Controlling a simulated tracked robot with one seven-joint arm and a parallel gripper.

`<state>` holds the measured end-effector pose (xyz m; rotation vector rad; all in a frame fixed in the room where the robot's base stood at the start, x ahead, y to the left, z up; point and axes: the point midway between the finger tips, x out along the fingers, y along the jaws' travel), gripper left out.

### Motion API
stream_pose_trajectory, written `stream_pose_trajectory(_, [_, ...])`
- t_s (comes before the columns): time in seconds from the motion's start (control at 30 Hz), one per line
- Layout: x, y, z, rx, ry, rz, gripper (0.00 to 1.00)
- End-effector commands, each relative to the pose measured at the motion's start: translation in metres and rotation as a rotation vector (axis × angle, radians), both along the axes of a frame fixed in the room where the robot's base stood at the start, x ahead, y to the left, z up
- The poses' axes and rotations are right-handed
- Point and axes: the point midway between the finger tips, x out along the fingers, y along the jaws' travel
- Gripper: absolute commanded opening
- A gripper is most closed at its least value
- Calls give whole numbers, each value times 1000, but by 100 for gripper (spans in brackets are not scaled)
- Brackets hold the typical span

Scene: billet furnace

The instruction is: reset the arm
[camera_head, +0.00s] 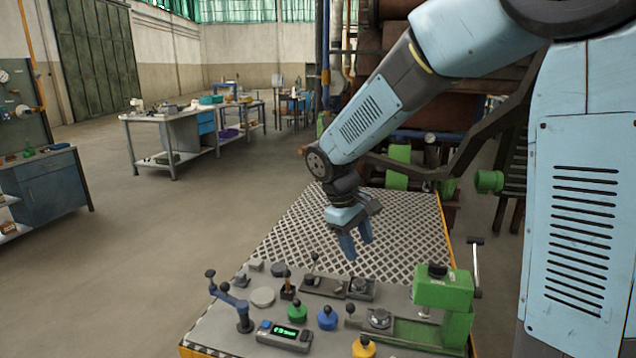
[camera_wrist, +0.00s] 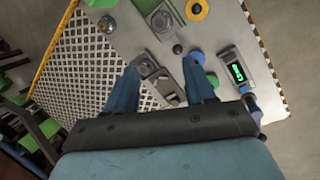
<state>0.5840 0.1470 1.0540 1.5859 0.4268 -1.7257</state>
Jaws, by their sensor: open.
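My gripper (camera_head: 356,246) hangs from my light blue arm above the bench, pointing down. In the head view its two blue fingers are apart, with nothing between them. It is above the perforated plate (camera_head: 330,215), near the back edge of the grey control panel (camera_head: 235,312). In the wrist view my gripper (camera_wrist: 165,88) also shows its two fingers spread and empty. A small grey block with a round top (camera_wrist: 148,67) is seen beyond the fingers, apart from them.
The panel carries a green press (camera_head: 445,292), a lit green display box (camera_head: 284,335), a blue lever (camera_head: 232,300), and green, blue and yellow knobs (camera_head: 327,318). A workbench (camera_head: 165,118) and a cabinet (camera_head: 50,185) stand left. Open floor (camera_head: 170,230) lies between. Pipework is behind the arm.

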Motion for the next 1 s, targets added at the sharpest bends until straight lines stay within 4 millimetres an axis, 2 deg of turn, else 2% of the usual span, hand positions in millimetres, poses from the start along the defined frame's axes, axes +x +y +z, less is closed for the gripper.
stream_pose_trajectory(0.1, [-14,-22,23,43,-51,-74,54])
stream_pose_trajectory(0.4, [-56,-69,67,153,-174,-253,54])
stream_pose_trajectory(0.7, [-104,-106,98,269,-303,-423,54])
stream_pose_trajectory(1.0, [-155,-134,116,389,-438,-582,54])
